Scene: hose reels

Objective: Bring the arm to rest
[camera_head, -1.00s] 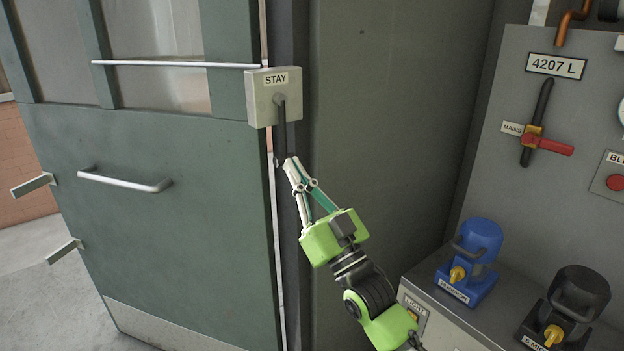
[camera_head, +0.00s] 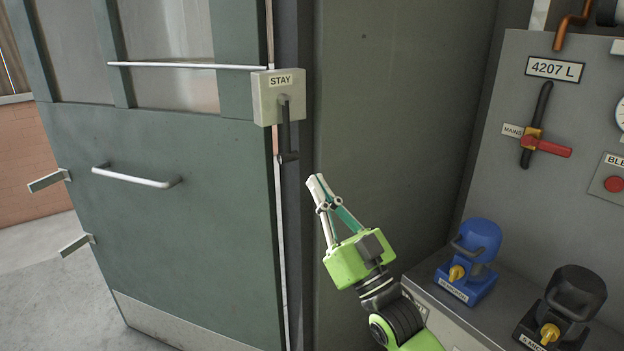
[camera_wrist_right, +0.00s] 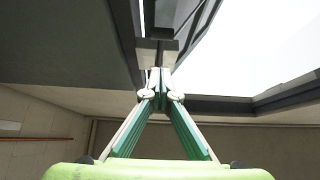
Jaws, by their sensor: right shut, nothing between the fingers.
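My right gripper (camera_head: 319,184) is shut and empty in the head view, its fingertips together and pointing up and to the left. It is apart from the black lever (camera_head: 286,135), to the right of and a little below the lever's lower end. The lever hangs down from the grey box labelled STAY (camera_head: 279,96) at the edge of the green door (camera_head: 190,225). In the right wrist view the gripper (camera_wrist_right: 160,72) also shows with its fingertips together, a pale block and dark parts beyond them. My left gripper is not in view.
A grey panel (camera_head: 575,100) on the right carries the 4207 L label and a red-handled MAINS valve (camera_head: 531,139). A blue device (camera_head: 472,260) and a black device (camera_head: 566,308) stand on the ledge below. The grey wall behind the gripper is bare.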

